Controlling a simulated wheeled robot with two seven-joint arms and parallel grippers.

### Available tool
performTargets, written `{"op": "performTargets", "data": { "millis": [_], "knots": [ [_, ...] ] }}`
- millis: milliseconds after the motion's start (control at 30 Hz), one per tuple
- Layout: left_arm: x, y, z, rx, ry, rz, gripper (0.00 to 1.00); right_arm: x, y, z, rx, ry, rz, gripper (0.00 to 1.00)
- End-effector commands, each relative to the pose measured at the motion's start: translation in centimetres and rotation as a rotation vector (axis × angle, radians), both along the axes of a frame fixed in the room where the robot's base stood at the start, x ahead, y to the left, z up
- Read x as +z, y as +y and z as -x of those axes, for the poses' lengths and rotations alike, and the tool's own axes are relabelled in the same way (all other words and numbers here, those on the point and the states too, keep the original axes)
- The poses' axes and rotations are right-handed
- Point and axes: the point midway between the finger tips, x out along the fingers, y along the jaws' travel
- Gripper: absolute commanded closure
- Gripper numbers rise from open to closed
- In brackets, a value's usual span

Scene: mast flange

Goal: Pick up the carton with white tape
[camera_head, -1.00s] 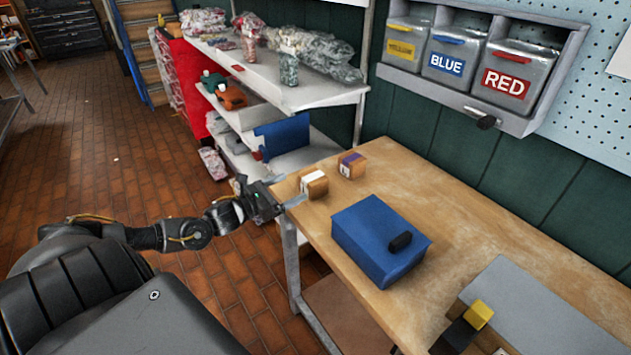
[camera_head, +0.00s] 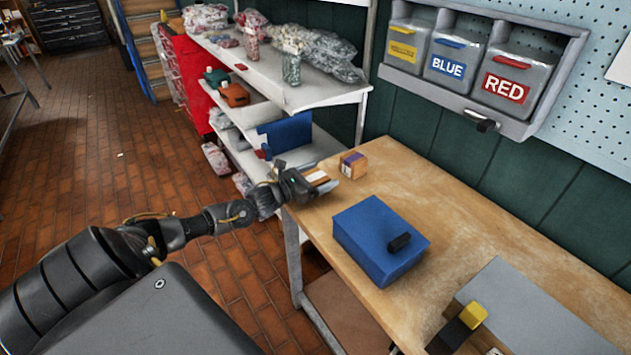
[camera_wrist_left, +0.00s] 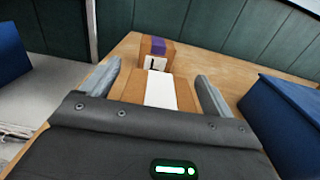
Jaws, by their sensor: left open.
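The carton with white tape (camera_head: 318,178) stands at the left end of the wooden table, partly hidden by my left gripper in the head view. In the left wrist view the carton (camera_wrist_left: 131,91) sits between the two fingers, with its white tape (camera_wrist_left: 160,90) running lengthwise. My left gripper (camera_head: 318,181) is open around the carton; in the left wrist view its fingers (camera_wrist_left: 155,92) stand on either side with small gaps. A second carton with purple tape (camera_head: 353,165) stands just beyond; it also shows in the left wrist view (camera_wrist_left: 168,52). My right gripper is not in view.
A blue box (camera_head: 380,238) with a black handle stands on the table (camera_head: 450,205) right of the cartons. A grey shelf (camera_head: 320,95) stands behind the table's left end. Labelled bins (camera_head: 455,60) hang on the wall. A grey panel (camera_head: 520,310) lies at front right.

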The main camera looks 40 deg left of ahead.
Motion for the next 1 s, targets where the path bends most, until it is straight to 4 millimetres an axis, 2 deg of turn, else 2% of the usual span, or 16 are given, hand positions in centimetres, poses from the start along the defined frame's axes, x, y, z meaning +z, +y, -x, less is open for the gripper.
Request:
{"op": "performTargets", "data": {
  "millis": [300, 733, 1000],
  "knots": [
    [-0.06, -0.15, -0.56, 0.0, 0.0, 0.0, 0.13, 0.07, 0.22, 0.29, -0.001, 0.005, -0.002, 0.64],
    [-0.05, -0.15, -0.53, 0.0, 0.0, 0.0, 0.68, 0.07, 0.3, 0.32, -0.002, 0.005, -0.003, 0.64],
    [0.14, -0.13, -0.55, 0.0, -0.002, 0.0, 0.68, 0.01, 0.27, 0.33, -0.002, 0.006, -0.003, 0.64]
  ]
}}
